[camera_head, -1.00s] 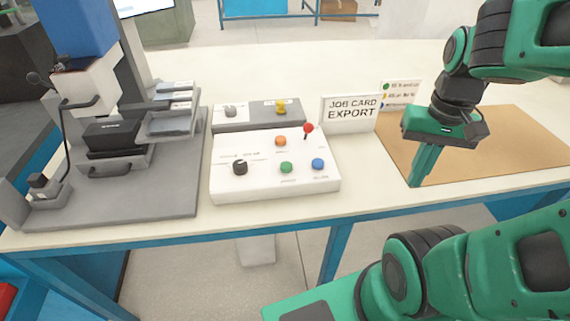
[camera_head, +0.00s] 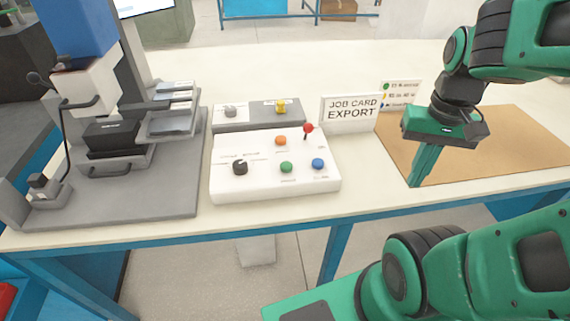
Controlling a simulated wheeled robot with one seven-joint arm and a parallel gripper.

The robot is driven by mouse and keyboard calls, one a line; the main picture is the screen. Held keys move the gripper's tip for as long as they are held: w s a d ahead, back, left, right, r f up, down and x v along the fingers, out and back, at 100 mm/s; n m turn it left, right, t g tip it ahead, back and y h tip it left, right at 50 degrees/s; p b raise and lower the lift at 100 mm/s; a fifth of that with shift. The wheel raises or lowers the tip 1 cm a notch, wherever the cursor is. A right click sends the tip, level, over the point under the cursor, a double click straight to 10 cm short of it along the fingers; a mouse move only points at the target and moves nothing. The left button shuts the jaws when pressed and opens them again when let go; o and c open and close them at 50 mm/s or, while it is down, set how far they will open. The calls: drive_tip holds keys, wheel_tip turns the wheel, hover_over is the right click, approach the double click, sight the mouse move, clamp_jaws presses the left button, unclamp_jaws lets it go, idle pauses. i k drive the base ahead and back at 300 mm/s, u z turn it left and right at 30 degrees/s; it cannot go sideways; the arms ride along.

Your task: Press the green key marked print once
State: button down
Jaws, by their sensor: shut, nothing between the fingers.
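The green key (camera_head: 286,167) is a small round button on the front of a white control box (camera_head: 232,187); its label is too small to read. An orange key (camera_head: 281,140) sits behind it, a blue key (camera_head: 318,163) to its right and a black knob (camera_head: 239,167) to its left. A red-topped lever (camera_head: 308,129) stands at the back right of the box. My gripper (camera_head: 418,183) is shut and empty, pointing down over the brown mat, to the right of the box and apart from it.
A sign reading JOB CARD EXPORT (camera_head: 350,113) stands behind the box, with a small colour legend (camera_head: 401,93) beside it. A grey unit (camera_head: 256,116) lies behind the keys. A grey machine (camera_head: 120,140) fills the left. The brown mat (camera_head: 520,140) is bare.

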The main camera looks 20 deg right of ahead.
sight(286, 166)
drive_tip(key=k, duration=1)
drive_tip(key=u, duration=1.85)
drive_tip(key=i, duration=0.8)
drive_tip(key=z, duration=1.15)
